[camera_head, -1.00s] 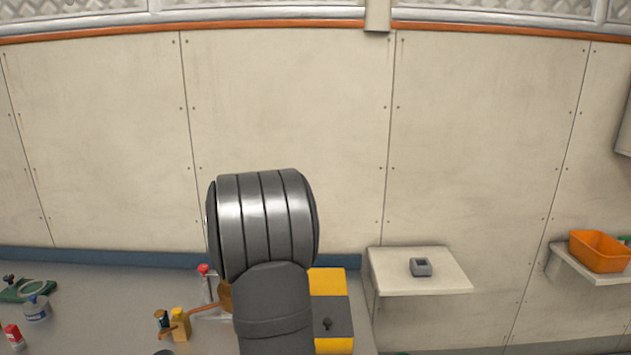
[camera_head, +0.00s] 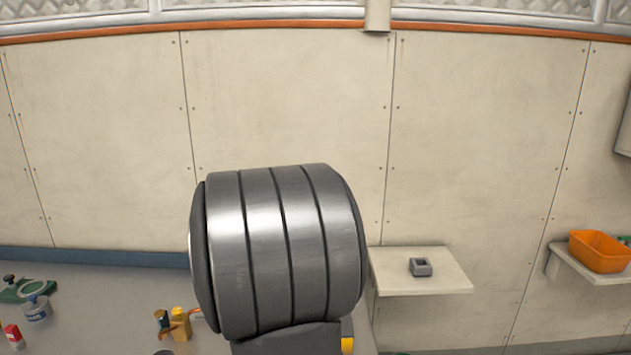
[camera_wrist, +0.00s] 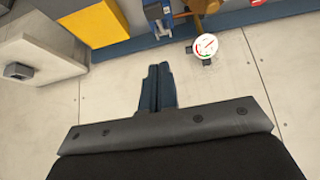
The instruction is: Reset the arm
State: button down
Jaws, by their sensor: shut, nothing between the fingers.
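My gripper (camera_wrist: 158,88) shows in the wrist view with its two dark fingers side by side, shut and empty. It is held in the air in front of the pale panelled wall and touches nothing that I can see. In the head view my arm's large ribbed metal joint fills the lower middle, and the gripper itself is hidden there.
A pale shelf (camera_head: 400,283) holds a small grey block (camera_head: 420,267). An orange bin (camera_head: 598,252) stands on a shelf at the right. Bottles and tools, including a red-and-white bottle (camera_head: 14,336), lie at the lower left. The upper wall is clear.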

jog(key=s+a+f+n+g+y, duration=0.1)
jog(key=a+f+n, duration=0.2)
jog(key=a+f, duration=0.3)
jog(key=a, duration=0.3)
jog(key=shift+s+n+y, duration=0.25)
jog(key=shift+n+y, duration=0.05)
jog(key=shift+r, duration=0.1)
dwell(1.2)
jog(key=d+r+m+t+h, duration=0.1)
jog(key=d+r+m, duration=0.2)
jog(key=d+r, duration=0.3)
jog(key=d, duration=0.3)
jog(key=shift+w+r+m+h, duration=0.25)
jog(key=shift+r+m+h, duration=0.05)
jog(key=shift+r, duration=0.1)
jog(key=shift+f, duration=0.1)
